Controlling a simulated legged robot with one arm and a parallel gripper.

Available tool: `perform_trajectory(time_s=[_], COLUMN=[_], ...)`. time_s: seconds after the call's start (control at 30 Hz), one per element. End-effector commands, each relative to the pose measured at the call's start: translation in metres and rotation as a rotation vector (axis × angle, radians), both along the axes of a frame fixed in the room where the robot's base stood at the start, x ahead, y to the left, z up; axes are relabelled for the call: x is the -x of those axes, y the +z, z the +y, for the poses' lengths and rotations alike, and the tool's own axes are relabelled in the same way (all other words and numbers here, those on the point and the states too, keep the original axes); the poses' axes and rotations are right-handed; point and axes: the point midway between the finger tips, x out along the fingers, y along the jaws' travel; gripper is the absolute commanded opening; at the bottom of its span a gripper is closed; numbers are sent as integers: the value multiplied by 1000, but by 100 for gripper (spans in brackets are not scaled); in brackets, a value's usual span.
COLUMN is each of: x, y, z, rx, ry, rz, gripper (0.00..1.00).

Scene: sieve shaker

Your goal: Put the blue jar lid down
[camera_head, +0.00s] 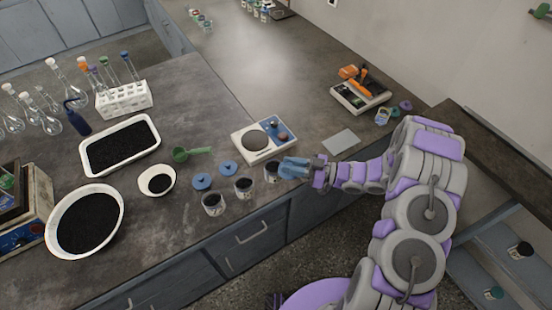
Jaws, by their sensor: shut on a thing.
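My gripper (286,168) reaches in from the right, low over the front part of the counter. It is shut on a blue jar lid, which is hard to tell apart from the light blue fingers at this size. The fingertips are right beside or over the rightmost glass jar (271,175); I cannot tell if they touch it. Two more glass jars with dark contents, a middle one (243,189) and a left one (213,205), stand in a row to the left. Two other blue lids (202,181) (228,168) lie on the counter behind these jars.
A balance (262,152) stands just behind the gripper. A green scoop (187,154), a small white bowl (145,181), a tray of dark grains (84,166) and a large bowl (57,246) lie left. A grey plate (341,141) lies right. The counter's front edge is close.

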Motion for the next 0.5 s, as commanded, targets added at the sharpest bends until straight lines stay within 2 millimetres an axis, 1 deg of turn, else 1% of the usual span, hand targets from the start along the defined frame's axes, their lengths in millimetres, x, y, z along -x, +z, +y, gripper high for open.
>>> perform_trajectory(time_s=[0.03,0.2,0.4,0.5], x=[-8,-33,-51,-54], y=[-2,-6,-7,-7], z=[9,27,40,43], rx=[-1,-3,-6,-5], ry=[2,2,-2,-3], rz=[-2,-3,0,-1], gripper=[0,0,0,0])
